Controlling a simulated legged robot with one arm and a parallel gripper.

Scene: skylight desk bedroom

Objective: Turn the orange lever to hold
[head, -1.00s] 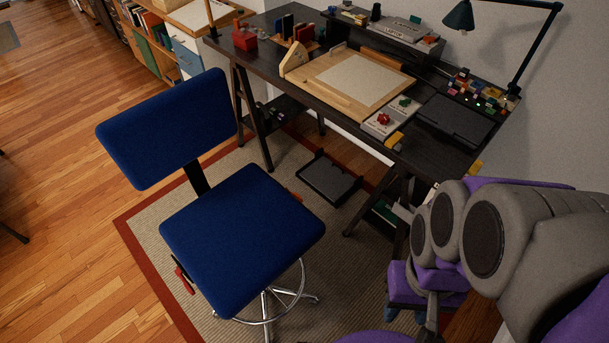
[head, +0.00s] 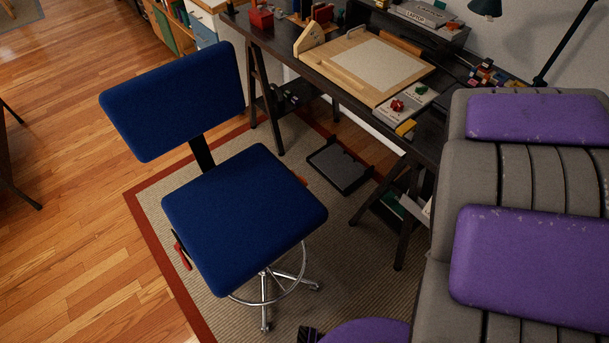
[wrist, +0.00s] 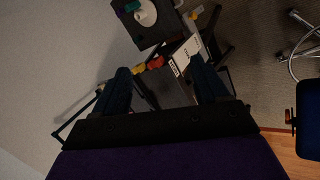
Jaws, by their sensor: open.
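The blue desk chair (head: 246,215) stands on the rug left of centre in the head view. A small orange lever (head: 301,181) sticks out from the right edge of its seat; only its end shows and its setting cannot be read. In the wrist view an orange-brown piece (wrist: 290,118) beside the blue seat (wrist: 310,122) at the right edge looks like the same lever. A red-ended lever (head: 184,256) is at the seat's lower left. My gripper (wrist: 165,84) is open and empty in the wrist view, well left of the chair.
The black desk (head: 330,78) with a drawing board (head: 346,91) and small items is behind the chair. A black tray (head: 340,166) lies under it. The chair's chrome foot ring (head: 268,296) is low in front. Wood floor (head: 70,215) is free at left.

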